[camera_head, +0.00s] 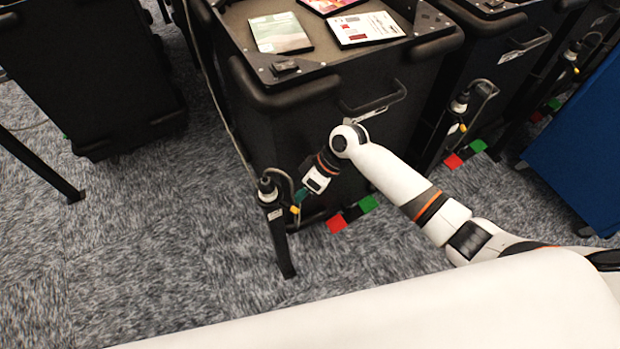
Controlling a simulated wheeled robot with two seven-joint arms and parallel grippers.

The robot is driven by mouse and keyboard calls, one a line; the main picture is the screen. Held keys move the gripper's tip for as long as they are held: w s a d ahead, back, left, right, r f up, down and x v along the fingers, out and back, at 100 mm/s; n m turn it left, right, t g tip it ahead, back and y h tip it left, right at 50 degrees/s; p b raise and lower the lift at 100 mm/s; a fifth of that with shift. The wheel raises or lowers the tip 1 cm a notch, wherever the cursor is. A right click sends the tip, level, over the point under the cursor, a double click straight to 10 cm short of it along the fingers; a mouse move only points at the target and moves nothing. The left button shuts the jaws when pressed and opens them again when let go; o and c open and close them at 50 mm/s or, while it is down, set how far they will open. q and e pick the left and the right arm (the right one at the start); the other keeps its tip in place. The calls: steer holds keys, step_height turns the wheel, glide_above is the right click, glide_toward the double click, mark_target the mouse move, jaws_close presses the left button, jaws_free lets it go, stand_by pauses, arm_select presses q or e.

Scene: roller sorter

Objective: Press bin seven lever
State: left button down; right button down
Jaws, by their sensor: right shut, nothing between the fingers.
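A black bin (300,130) stands in the middle, with a handle (375,102) on its front; I cannot read a bin number. At its front left corner, a dark post (279,240) carries a black cylinder-shaped device (267,189) with a small yellow part (294,209) beside it, perhaps the lever. My right arm comes in from the right. My right gripper (301,197) is shut and empty, pointing down and left close to the device and the yellow part. I cannot tell whether it touches them. My left gripper is out of view.
Flat book-like items (280,33) lie on top of the bin. Red and green blocks (337,224) sit low at its front. Another bin with a similar post device (460,103) stands to the right, and a blue panel (580,140) beyond. Grey carpet (170,250) is open at left.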

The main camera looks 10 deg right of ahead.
steer(key=shift+s+a+f, duration=0.1)
steer(key=shift+s+a, duration=0.05)
steer(key=shift+a, duration=0.05)
stand_by(0.3)
steer(key=shift+s+a+m+t+p, duration=0.1)
steer(key=shift+s+m+t+p, duration=0.2)
steer(key=shift+p, duration=0.4)
steer(key=s+a+m+t+h+p, duration=0.1)
steer(key=s+a+m+t+p, duration=0.1)
steer(key=m+p, duration=0.3)
steer(key=s+a+m+t+h+p, duration=0.1)
steer(key=s+a+m+t+p, duration=0.1)
steer(key=p, duration=0.8)
steer(key=shift+s+a+m+t+p, duration=0.15)
steer(key=shift+a+m+t+p, duration=0.4)
steer(key=shift+a+m, duration=0.95)
steer(key=shift+d, duration=0.2)
